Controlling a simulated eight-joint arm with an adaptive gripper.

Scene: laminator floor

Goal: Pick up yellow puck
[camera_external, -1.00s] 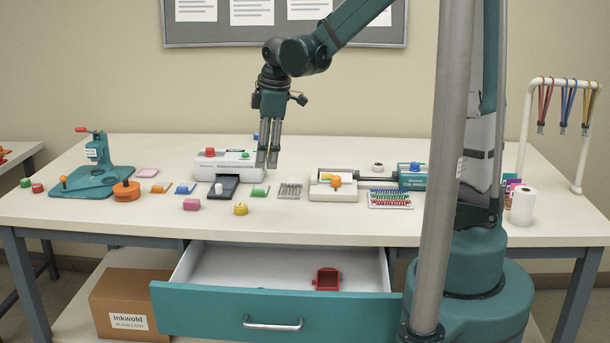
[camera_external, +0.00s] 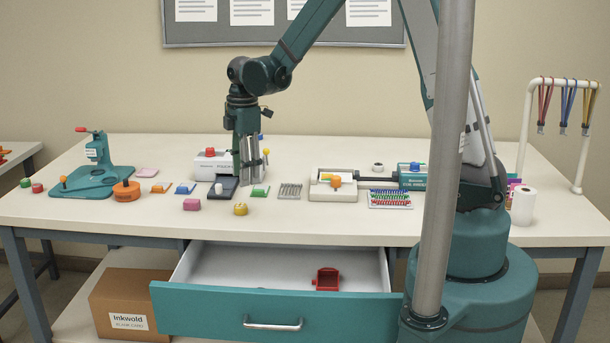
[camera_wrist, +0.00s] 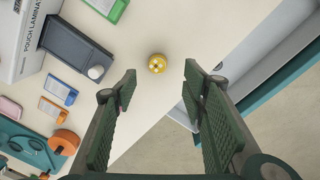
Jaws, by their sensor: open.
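The yellow puck (camera_external: 240,209) sits on the white table near its front edge, above the open drawer. In the wrist view the yellow puck (camera_wrist: 157,64) lies ahead of the fingertips, in line with the gap between them, with nothing around it touching. My gripper (camera_external: 250,182) points down above the table, behind the puck in the external view. In the wrist view my gripper (camera_wrist: 160,82) is open and empty, its two green pads wide apart.
A laminator with a dark tray (camera_external: 223,188) is behind. The open teal drawer (camera_external: 275,312) juts out below the front edge and holds a red box (camera_external: 327,279).

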